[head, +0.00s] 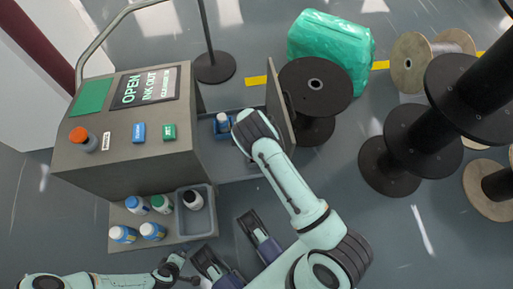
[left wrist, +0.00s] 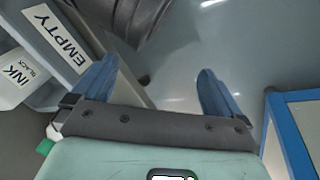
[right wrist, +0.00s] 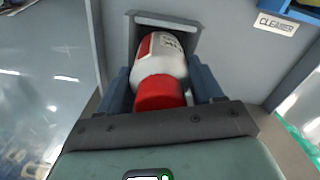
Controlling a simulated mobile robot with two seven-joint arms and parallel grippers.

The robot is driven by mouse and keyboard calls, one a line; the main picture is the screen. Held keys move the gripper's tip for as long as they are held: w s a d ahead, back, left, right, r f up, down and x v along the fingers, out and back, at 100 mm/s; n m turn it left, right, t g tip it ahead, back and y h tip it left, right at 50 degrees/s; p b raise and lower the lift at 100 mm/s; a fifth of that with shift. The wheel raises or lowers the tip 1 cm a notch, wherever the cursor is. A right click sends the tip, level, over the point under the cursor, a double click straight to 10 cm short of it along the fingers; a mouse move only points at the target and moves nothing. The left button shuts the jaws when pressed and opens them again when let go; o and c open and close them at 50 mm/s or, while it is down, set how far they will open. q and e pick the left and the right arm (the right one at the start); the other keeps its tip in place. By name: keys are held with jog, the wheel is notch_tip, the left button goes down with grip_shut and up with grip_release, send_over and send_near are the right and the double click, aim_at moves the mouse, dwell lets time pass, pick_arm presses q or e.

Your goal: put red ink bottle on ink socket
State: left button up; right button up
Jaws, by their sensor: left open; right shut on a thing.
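The red ink bottle (right wrist: 160,70), white with a red cap and red label, is between the fingers of my right gripper (right wrist: 165,95). Its far end points into a grey squarish recess (right wrist: 185,22), which looks like the ink socket. I cannot tell whether the bottle is seated there. In the head view my right arm reaches into the machine's open bay and hides the right gripper and bottle. My left gripper (left wrist: 155,95) is open and empty beside the EMPTY tray (left wrist: 50,35). In the head view it is low, near the tray's front edge.
A black-capped bottle (head: 193,199) is in the grey tray. A blue item with a white top (head: 222,122) sits in the bay. The open door (head: 281,106) is close to my right arm. Cable spools stand right.

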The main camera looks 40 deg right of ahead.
jog(key=o, duration=1.2)
pick_arm(q)
jog(key=shift+s, duration=0.1)
pick_arm(e)
jog(key=shift+r, duration=0.1)
notch_tip(320, 180, up, 5)
jog(key=shift+f+p, duration=0.15)
jog(key=shift+p, duration=0.65)
notch_tip(320, 180, up, 6)
jog(key=shift+r+p, duration=0.1)
jog(key=shift+p, duration=0.75)
jog(key=shift+r, duration=0.55)
pick_arm(q)
jog(key=shift+g+h, duration=0.3)
jog(key=shift+g, duration=0.2)
jog(key=s+d+r, duration=0.1)
jog(key=s+r, duration=0.1)
jog(key=s+d+r, duration=0.1)
jog(key=r, duration=0.1)
jog(key=shift+s+d+r, duration=0.1)
jog(key=shift+s+d, duration=0.05)
jog(key=shift+d, duration=0.15)
